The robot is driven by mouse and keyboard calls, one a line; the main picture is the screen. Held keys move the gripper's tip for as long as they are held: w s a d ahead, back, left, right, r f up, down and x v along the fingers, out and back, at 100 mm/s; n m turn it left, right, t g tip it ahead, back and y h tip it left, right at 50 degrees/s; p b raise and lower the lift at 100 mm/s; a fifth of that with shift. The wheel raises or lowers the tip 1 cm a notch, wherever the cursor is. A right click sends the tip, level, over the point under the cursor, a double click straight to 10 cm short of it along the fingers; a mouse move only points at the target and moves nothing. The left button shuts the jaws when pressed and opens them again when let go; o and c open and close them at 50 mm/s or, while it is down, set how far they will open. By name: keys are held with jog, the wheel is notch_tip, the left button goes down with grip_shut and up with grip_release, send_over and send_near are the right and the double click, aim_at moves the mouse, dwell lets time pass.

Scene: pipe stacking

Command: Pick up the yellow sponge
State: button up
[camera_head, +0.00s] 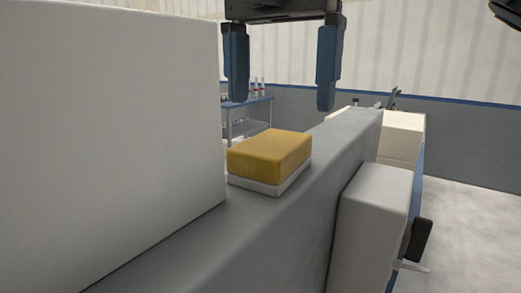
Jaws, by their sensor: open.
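The yellow sponge (268,153) is a block with a yellow upper part and a pale lower layer. It lies flat on the grey ledge (285,225), right beside the large white box. My gripper (281,100) is at the top middle of the head view, with two blue-grey fingers pointing down and spread wide. It is empty. The fingertips appear above the sponge in the picture, one toward its left side and one to its right. I cannot tell the exact gap in depth.
The large white box (110,140) stands left of the sponge and rises well above it. A smaller white box (372,225) adjoins the ledge on the right. A blue-topped shelf (248,104) with bottles stands behind. The ledge in front of the sponge is bare.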

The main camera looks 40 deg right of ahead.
aim_at(273, 141)
jog(key=shift+a+f+p, duration=0.15)
jog(key=shift+f+p, duration=0.25)
jog(key=shift+f, duration=1.4)
jog(key=shift+a+f+p, duration=0.15)
jog(key=shift+f+p, duration=0.25)
jog(key=shift+f, duration=1.35)
jog(key=shift+c, duration=0.2)
jog(key=c, duration=1)
jog(key=shift+r, duration=0.1)
notch_tip(273, 141, up, 18)
jog(key=p, duration=0.6)
